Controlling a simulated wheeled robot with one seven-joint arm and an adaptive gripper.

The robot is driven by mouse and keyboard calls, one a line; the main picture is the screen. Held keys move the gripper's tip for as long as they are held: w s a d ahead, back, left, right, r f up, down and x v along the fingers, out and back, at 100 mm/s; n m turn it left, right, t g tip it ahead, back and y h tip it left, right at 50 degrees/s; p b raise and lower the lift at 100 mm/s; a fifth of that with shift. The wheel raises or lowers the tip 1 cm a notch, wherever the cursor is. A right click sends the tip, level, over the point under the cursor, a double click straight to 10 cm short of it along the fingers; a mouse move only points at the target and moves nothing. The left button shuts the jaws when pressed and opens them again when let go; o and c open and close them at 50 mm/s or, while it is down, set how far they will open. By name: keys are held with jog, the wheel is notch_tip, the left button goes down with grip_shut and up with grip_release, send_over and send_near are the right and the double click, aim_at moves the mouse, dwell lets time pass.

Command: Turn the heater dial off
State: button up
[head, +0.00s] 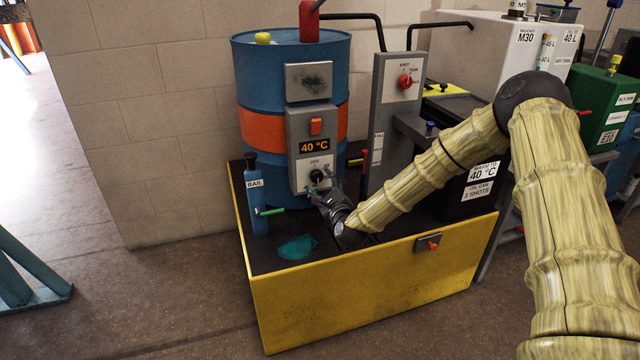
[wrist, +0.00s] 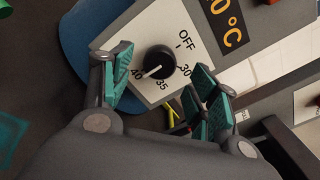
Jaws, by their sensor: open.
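The heater dial (wrist: 158,60) is a round black knob on a white plate marked OFF, 30, 35 and 40. In the wrist view its white pointer line aims at the 40 mark. In the head view the dial (head: 317,176) is low on the grey control box (head: 299,152), partly covered by my gripper. My gripper (wrist: 163,66) is open, with one teal-padded finger on each side of the dial in the picture. I cannot tell whether either finger touches the knob. It also shows in the head view (head: 320,184).
The control box is on a blue drum (head: 250,85) with an orange band, and its display (head: 314,146) reads 40 °C. A grey panel (head: 385,125) stands close at right.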

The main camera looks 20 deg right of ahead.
aim_at(317, 176)
jog(key=shift+w, duration=1.35)
jog(key=c, duration=1)
